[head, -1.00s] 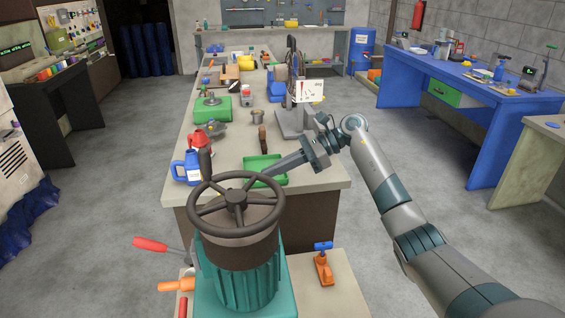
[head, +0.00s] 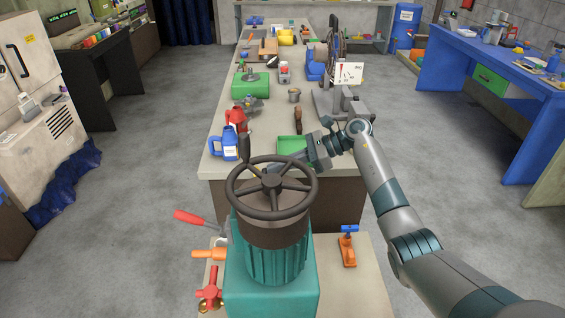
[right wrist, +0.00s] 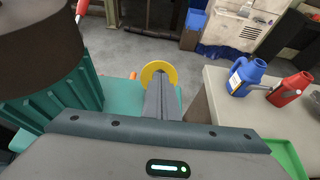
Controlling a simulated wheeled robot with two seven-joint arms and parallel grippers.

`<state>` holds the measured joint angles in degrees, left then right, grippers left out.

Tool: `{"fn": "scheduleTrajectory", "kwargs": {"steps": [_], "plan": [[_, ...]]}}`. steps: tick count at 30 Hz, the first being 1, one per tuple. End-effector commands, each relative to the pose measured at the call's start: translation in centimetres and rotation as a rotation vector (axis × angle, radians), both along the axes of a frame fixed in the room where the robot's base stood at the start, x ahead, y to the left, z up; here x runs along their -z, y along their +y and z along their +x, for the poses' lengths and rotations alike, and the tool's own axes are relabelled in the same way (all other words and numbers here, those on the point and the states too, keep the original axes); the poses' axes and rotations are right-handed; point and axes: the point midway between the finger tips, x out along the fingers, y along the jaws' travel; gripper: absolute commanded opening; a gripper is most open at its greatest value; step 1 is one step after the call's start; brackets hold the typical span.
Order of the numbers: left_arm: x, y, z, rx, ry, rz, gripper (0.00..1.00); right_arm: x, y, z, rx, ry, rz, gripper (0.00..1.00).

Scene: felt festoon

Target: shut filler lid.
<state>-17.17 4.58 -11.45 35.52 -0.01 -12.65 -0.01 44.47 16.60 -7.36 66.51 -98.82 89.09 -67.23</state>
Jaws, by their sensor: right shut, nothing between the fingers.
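The teal machine (head: 270,255) with a dark handwheel (head: 272,181) on top stands in front. In the right wrist view a yellow ring-shaped part (right wrist: 149,70) shows beside the teal machine (right wrist: 75,95), just beyond my fingers. I cannot tell whether it is the filler lid or the filler's rim, nor whether it stands open. My right gripper (right wrist: 159,84) is shut and empty, its fingertips overlapping the ring in view; contact is unclear. In the head view my right gripper (head: 268,171) reaches in behind the handwheel, which partly hides its fingers. My left gripper is not in view.
The long bench (head: 222,171) behind holds a blue jug (head: 224,146), a red jug (head: 236,121) and a green tray (head: 289,146) close to my right gripper. Open floor lies to the left.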

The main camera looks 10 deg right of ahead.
Motion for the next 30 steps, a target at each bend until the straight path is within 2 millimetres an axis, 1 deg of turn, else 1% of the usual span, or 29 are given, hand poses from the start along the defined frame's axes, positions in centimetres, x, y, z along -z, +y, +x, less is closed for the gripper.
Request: {"fn": "scheduleTrajectory", "kwargs": {"steps": [8,14,20,25,26,27,30], "plan": [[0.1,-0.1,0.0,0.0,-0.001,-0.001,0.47,0.0,0.0,0.0,0.0,0.0,-0.001,0.0],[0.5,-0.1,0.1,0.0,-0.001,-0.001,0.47,0.0,0.2,0.1,-0.001,0.002,-0.022,0.0],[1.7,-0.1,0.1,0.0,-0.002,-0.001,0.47,-0.1,0.7,0.2,-0.001,0.013,-0.082,0.0],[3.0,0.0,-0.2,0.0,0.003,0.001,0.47,-0.3,1.5,0.3,-0.001,0.03,-0.169,0.0],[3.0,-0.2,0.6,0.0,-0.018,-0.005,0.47,-0.4,1.6,0.4,-0.001,0.032,-0.188,0.0],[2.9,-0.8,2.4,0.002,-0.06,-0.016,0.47,-0.4,1.9,0.4,0.0,0.038,-0.215,0.0],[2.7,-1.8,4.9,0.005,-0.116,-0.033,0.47,-0.7,2.6,0.6,0.0,0.051,-0.284,0.0]]}}
